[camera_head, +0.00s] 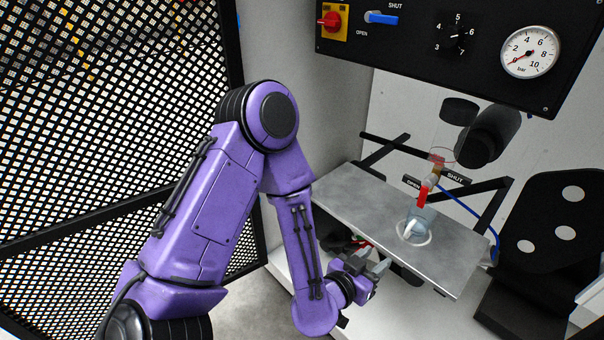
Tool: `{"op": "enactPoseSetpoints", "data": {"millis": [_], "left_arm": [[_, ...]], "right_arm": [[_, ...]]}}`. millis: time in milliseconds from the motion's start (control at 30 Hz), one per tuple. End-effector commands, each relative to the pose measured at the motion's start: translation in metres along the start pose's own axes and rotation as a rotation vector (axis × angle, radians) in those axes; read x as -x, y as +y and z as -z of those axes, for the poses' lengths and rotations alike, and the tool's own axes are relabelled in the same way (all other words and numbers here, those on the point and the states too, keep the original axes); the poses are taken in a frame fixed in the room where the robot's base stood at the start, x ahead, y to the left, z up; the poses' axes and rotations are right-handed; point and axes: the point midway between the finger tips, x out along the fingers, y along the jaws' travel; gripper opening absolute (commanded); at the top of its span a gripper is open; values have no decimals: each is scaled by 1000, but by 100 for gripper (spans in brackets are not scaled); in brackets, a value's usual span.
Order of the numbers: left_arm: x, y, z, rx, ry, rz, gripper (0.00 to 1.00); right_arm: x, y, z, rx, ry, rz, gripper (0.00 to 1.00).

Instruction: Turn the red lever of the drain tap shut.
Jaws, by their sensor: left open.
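The drain tap (435,170) sits above the metal shelf, below a clear bowl and dark cylinders. Its red lever (422,195) points downward and slightly left, nearer the OPEN label (412,182) than the SHUT label (456,179). A clear cup (417,222) stands on the shelf under the lever and hides part of the area below it. My left gripper (378,268) is open and empty at the shelf's front left edge, apart from the lever and lower in the picture. My right gripper is out of view.
The grey shelf (360,203) is mostly bare. Above is a black panel (415,50) with a red knob, blue lever, dial and gauge (530,50). A blue hose (465,205) runs right of the tap. A black plate with white discs (560,225) stands right; mesh (90,120) fences the left.

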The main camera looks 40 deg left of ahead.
Motion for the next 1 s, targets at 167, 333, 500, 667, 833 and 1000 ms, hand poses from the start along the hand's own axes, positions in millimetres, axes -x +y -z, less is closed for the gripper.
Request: {"op": "enactPoseSetpoints", "data": {"millis": [167, 333, 500, 667, 833, 1000], "left_arm": [[29, -15, -18, 50, -216, 58, 43], [60, -32, -38, 99, -385, 131, 43], [94, -48, -53, 145, -531, 216, 43], [122, -61, -61, 177, -630, 289, 43], [138, -69, -67, 197, -683, 337, 43], [141, -71, -70, 203, -693, 348, 43]], "right_arm": [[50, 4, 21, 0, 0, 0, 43], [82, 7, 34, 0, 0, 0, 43], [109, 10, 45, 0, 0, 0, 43], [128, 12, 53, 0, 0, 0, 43], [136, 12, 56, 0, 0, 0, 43], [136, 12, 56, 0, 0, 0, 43]]}}
